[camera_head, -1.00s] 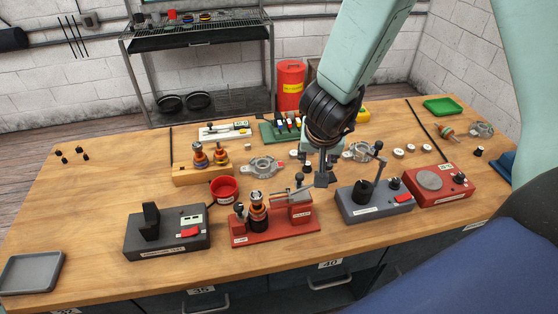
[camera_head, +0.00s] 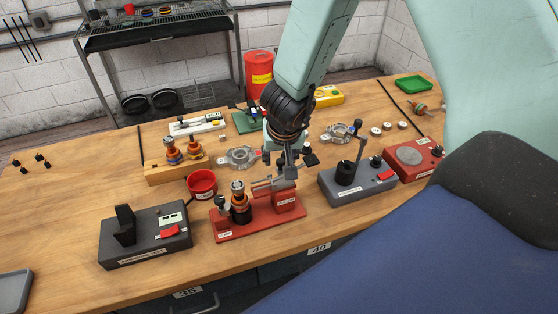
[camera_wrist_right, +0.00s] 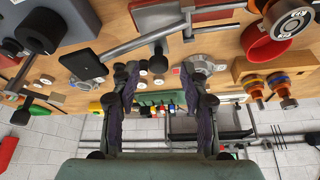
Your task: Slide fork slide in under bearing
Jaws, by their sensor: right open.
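The red puller fixture (camera_head: 232,232) stands near the front of the bench. A rotor with an orange winding (camera_head: 240,212) stands upright on it, with the bearing (camera_head: 238,187) at its top. The grey fork slide (camera_head: 264,185) lies level on the fixture's raised right block, its prongs pointing left towards the rotor. Whether they reach under the bearing I cannot tell. My right gripper (camera_head: 289,167) is open just above and behind the slide's right end. In the right wrist view its open fingers (camera_wrist_right: 158,76) hold nothing, and the bearing (camera_wrist_right: 293,20) shows upper right. My left gripper is out of view.
A red cup (camera_head: 202,183) and a dark tester box (camera_head: 145,236) stand left of the fixture. A grey station (camera_head: 358,186) with an upright post stands close on the right. A metal housing (camera_head: 238,158) lies behind. The front bench strip is clear.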

